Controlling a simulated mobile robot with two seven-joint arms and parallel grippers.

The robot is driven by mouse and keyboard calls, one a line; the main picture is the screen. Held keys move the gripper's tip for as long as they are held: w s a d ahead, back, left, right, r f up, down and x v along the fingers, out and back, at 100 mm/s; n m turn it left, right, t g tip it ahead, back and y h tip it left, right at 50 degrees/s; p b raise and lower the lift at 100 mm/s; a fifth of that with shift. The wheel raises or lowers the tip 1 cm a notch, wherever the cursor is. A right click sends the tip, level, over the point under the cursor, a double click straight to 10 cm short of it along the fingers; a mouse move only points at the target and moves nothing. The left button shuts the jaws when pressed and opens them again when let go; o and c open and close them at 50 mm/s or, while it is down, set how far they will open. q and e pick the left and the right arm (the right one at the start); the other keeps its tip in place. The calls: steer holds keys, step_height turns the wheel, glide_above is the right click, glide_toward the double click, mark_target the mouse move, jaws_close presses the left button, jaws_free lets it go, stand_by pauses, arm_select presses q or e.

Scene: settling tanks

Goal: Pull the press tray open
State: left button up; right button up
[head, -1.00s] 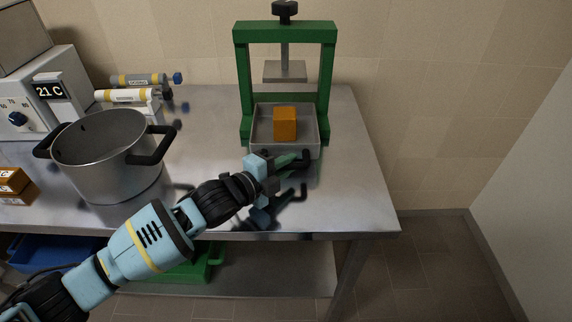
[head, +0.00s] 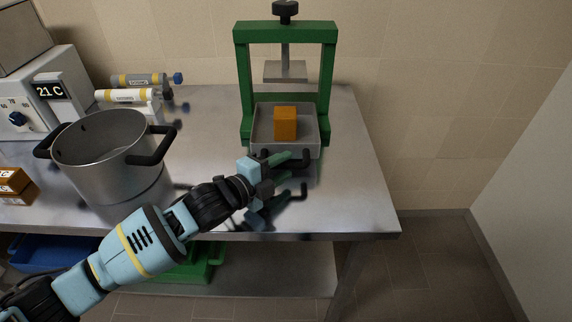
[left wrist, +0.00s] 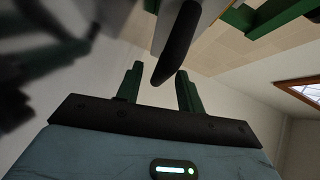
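The green press (head: 327,85) stands upright at the back of the steel table. Its grey tray (head: 313,122) sits low in the frame, its front projecting past the posts, with an orange block (head: 285,123) in it. The tray's dark handle shows at its front and large in the left wrist view (left wrist: 177,45). My left gripper (head: 298,158) is at the tray front, by the handle. In the left wrist view my green fingers (left wrist: 158,82) are apart, with the handle's end between them in the picture and gaps beside it. Contact cannot be told. My right gripper is out of view.
A steel pot (head: 108,165) with black handles stands left of the press, near my left arm. Behind it are labelled cylinders (head: 128,95) and a device reading 21 C (head: 50,91). Orange blocks (head: 17,186) lie at the left. The table right of the press is clear.

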arm_select(q)
steer(key=v, duration=0.6)
steer(key=shift+s, duration=0.1)
stand_by(0.4)
